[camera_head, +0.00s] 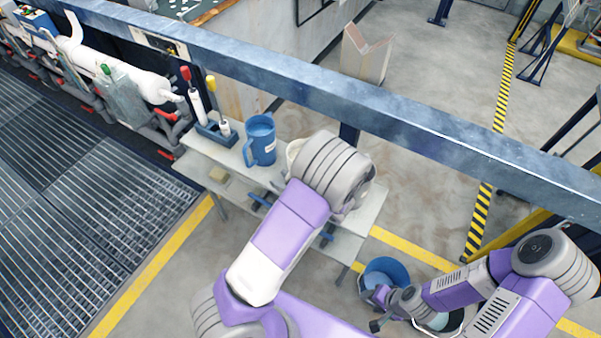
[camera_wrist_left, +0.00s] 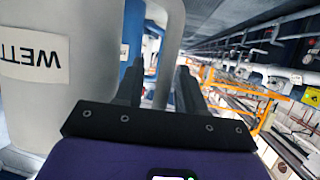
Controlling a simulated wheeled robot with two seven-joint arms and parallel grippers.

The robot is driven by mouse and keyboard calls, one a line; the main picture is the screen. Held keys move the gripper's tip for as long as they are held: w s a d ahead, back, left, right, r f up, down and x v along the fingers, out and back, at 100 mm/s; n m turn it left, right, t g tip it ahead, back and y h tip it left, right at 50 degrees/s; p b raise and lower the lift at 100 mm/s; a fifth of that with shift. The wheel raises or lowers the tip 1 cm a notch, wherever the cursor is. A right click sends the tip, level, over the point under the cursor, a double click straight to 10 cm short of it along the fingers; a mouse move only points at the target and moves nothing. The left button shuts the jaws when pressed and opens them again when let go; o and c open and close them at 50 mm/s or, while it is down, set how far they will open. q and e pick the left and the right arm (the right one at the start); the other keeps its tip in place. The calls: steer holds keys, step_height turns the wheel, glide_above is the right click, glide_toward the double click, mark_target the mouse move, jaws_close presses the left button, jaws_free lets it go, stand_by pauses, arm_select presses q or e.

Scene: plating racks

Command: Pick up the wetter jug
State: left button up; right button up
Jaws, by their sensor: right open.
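The wetter jug is the pale grey jug (camera_wrist_left: 95,95), large at the left of the left wrist view, with a white label reading "WETT" upside down. In the head view only a cream edge of the jug (camera_head: 293,150) shows on the bench; my left arm hides the rest. My left gripper (camera_wrist_left: 160,75) is open, its two dark fingers beside the jug with the pale handle (camera_wrist_left: 168,50) showing between them. I cannot tell whether they touch it. My right gripper (camera_head: 374,306) is open and empty, low beside a blue bucket.
A blue jug (camera_head: 260,140) stands left of the wetter jug on the pale bench (camera_head: 215,160). A rack with red and yellow-topped tools (camera_head: 213,128) stands behind it. A blue-grey rail (camera_head: 400,110) crosses above. The blue bucket (camera_head: 388,268) is on the floor.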

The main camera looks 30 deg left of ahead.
arm_select(q)
jaws_close()
stand_by(1.2)
